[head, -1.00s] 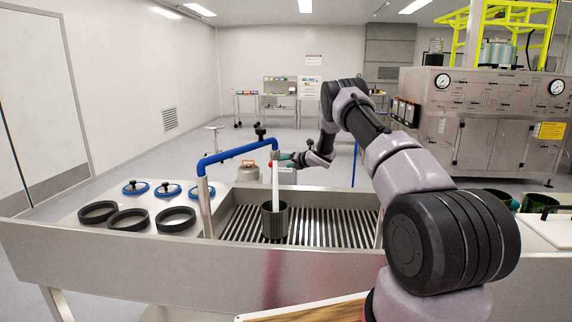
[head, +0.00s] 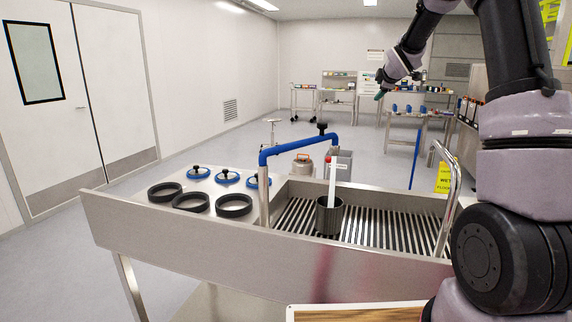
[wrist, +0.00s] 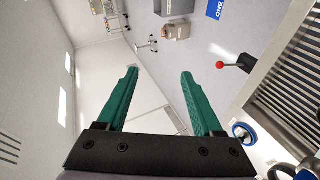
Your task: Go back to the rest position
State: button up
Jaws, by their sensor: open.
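My gripper (wrist: 158,75) shows in the wrist view with its two green fingers wide apart and nothing between them. In the head view my gripper (head: 380,95) is raised high at the upper right, above and beyond the sink bench, clear of everything. A dark cylinder (head: 329,217) with a white stick (head: 332,180) upright in it stands on the slatted grate of the sink (head: 385,226). The blue pipe (head: 297,146) arches over the sink's left side.
Three black rings (head: 191,202) and several blue-rimmed lids (head: 228,177) lie on the bench's left top. A yellow wet-floor sign (head: 443,178) stands behind the sink at the right. A wooden board (head: 350,314) is at the front edge. The floor at left is open.

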jog(key=s+a+r+m+g, duration=0.15)
jog(key=s+m, duration=0.25)
jog(key=s, duration=0.4)
jog(key=s+r+m, duration=0.3)
jog(key=s, duration=0.5)
jog(key=s+a+r+m+g, duration=0.15)
jog(key=s+m, duration=0.25)
jog(key=s, duration=0.4)
jog(key=s+a+f+m+g+y, duration=0.1)
jog(key=s+a+m, duration=0.1)
jog(key=s, duration=0.6)
jog(key=s+a+f+m+g, duration=0.1)
jog(key=s+a+f+m, duration=0.1)
jog(key=s, duration=0.6)
jog(key=s+a+f+m+y, duration=0.1)
jog(key=s+m, duration=0.3)
jog(key=s, duration=0.5)
jog(key=shift+a+f+g+y, duration=0.3)
jog(key=shift+a+f+g, duration=0.1)
jog(key=shift+a+f, duration=0.35)
